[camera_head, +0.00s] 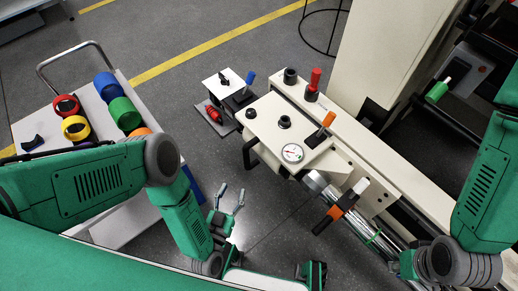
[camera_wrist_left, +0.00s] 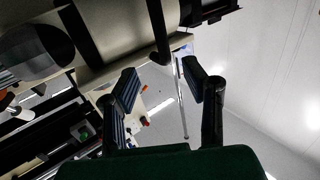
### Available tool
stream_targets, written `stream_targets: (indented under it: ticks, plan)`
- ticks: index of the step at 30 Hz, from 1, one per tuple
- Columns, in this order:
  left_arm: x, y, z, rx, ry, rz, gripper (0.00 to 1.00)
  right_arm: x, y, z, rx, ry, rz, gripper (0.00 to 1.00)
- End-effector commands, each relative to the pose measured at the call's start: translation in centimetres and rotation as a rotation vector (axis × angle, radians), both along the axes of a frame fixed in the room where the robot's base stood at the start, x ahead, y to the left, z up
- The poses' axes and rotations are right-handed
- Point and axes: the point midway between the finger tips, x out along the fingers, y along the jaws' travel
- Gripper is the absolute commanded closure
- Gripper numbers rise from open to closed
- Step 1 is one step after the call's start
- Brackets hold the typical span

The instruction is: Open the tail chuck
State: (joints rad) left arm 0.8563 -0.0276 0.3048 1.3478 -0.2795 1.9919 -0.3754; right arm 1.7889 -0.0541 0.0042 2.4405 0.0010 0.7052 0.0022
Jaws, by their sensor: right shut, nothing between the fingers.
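The cream machine unit (camera_head: 278,125) stands in the middle of the head view, with a dial gauge (camera_head: 292,153) and an upright orange handle (camera_head: 327,120) on top. A shiny metal cylinder (camera_head: 316,183) comes out of its lower right end. Beside it is a black lever with orange and white parts (camera_head: 342,207). I cannot tell for sure which part is the tail chuck. My left gripper (camera_head: 229,196) is open and empty over the floor, left of the cylinder. Its spread fingers also show in the left wrist view (camera_wrist_left: 162,88). My right gripper's fingertips are hard to make out.
A white cart (camera_head: 120,80) with coloured rings and cylinders stands at the left. Red (camera_head: 315,78) and blue (camera_head: 249,78) handles stand on the machine. A tall cream column (camera_head: 385,50) rises behind. Grey floor lies open between cart and machine.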

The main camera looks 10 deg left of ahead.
Motion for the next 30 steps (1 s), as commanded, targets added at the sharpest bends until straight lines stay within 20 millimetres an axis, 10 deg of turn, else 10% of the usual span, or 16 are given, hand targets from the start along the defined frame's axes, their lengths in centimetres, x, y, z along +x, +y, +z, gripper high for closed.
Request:
stream_targets:
  ticks: [30]
  plan:
    - [12.7, -0.9, 0.0, 0.004, -0.021, 0.011, 0.61, 0.0, 0.1, -9.6, 0.000, 0.000, 0.001, 1.00]
